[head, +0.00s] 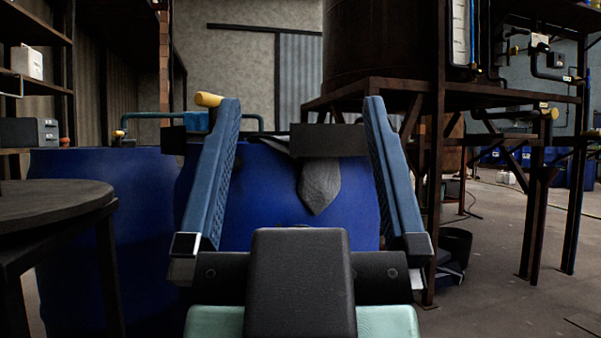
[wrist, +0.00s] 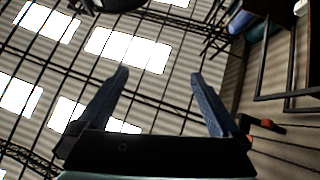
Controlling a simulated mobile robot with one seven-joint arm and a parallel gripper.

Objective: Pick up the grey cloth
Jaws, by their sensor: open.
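The grey cloth (head: 320,185) hangs in a pointed flap over the front of a blue vat (head: 262,205). Its upper part is mostly hidden behind a dark block (head: 328,140) at the vat's rim. My gripper (head: 301,104) is open, its two blue fingers wide apart and nothing between them. In the head view it is in front of the vat, with the cloth showing between the fingers, nearer the right one. I cannot tell the depth between them. The wrist view shows my gripper (wrist: 160,75) open against the ceiling; the cloth is not in that view.
A dark round table (head: 45,203) stands at the left, before another blue vat (head: 85,250). A dark steel stand (head: 432,180) carries a large tank (head: 380,45) at the right. A black bucket (head: 455,247) stands by its foot. Open floor lies further right.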

